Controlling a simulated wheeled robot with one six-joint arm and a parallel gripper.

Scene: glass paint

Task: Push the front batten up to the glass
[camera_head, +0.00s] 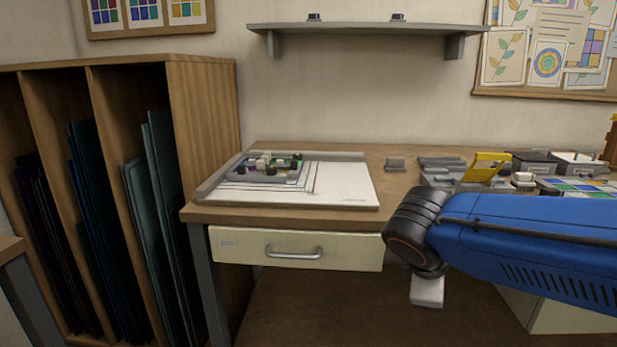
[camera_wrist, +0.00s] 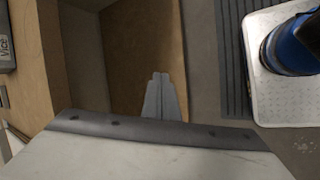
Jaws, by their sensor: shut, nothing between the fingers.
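The glass panel (camera_head: 262,170), with several small coloured and dark pieces on it, lies on the white work board (camera_head: 345,185) at the left of the bench. Grey raised strips run along the board's left side (camera_head: 217,178) and back. The front batten is too small to make out surely against the panel's front edge. My gripper (camera_wrist: 160,77) shows in the wrist view with its fingers together and nothing between them. It is out over the floor in front of the bench, apart from the board and glass. In the head view I cannot make out its fingers.
A yellow piece (camera_head: 487,166), grey tools (camera_head: 440,165) and a small grey block (camera_head: 395,163) lie on the bench right of the board. A drawer (camera_head: 345,250) is shut below. The bench edge (camera_wrist: 38,75) shows left of my gripper.

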